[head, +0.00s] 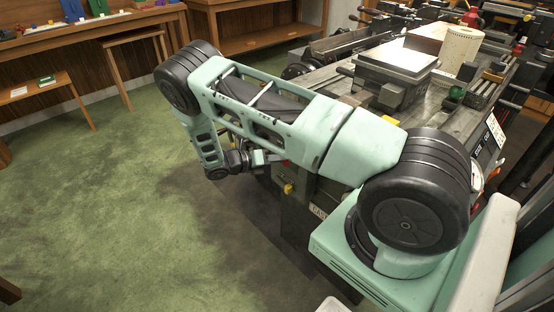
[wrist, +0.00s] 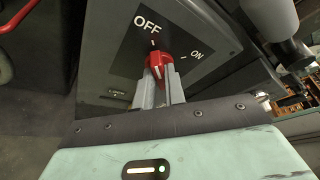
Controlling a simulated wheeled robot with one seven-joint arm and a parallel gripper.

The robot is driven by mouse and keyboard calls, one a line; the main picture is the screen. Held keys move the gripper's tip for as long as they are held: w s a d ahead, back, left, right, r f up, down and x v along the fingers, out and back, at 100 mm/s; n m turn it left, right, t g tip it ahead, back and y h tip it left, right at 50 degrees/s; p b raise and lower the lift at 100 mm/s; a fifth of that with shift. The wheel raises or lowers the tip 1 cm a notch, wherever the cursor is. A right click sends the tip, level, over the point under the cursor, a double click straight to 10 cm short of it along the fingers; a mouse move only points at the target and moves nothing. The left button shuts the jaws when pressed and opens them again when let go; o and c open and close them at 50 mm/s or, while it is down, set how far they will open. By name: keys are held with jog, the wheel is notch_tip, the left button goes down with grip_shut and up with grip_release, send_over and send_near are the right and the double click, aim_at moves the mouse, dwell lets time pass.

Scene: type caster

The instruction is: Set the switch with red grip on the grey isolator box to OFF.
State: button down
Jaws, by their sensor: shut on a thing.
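In the wrist view the grey isolator box (wrist: 108,62) fills the upper middle, with a dark label plate marked OFF and ON. The switch with red grip (wrist: 157,61) sits on this plate. Its upper end lies close to the tick below OFF, and the ON tick is off to its right. My gripper (wrist: 160,82) is shut on the red grip, with a grey finger on each side. In the head view my gripper (head: 265,157) is at the machine's near side, where my arm hides most of the box and switch.
A machine bench (head: 345,108) with a paper roll (head: 460,48) and tools stands behind my arm. In the wrist view a red curved part (wrist: 14,18) is at the far left and a grey cylinder (wrist: 270,15) at upper right. Green floor (head: 110,215) is open at left.

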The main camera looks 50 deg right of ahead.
jog(key=shift+w, duration=0.1)
jog(key=c, duration=1.5)
grip_release()
jog(key=shift+o, duration=0.2)
jog(key=b+v, duration=0.2)
jog(key=v, duration=1.5)
jog(key=shift+a, duration=0.2)
jog(key=shift+r, duration=0.2)
jog(key=s+a+r+m+t+y+p, duration=0.2)
jog(key=s+a+r+m+y+p, duration=0.3)
jog(key=s+a+r+m+y, duration=0.75)
jog(key=s+a+r+m+t+y+p, duration=0.1)
jog(key=s+a+r, duration=0.3)
jog(key=s+r, duration=0.3)
jog(key=s+a+r+m+t+y+p, duration=0.1)
jog(key=s+a+r, duration=0.3)
jog(key=s+r, duration=0.4)
jog(key=s+m+t+p, duration=0.1)
jog(key=s, duration=0.2)
jog(key=shift+r, duration=0.25)
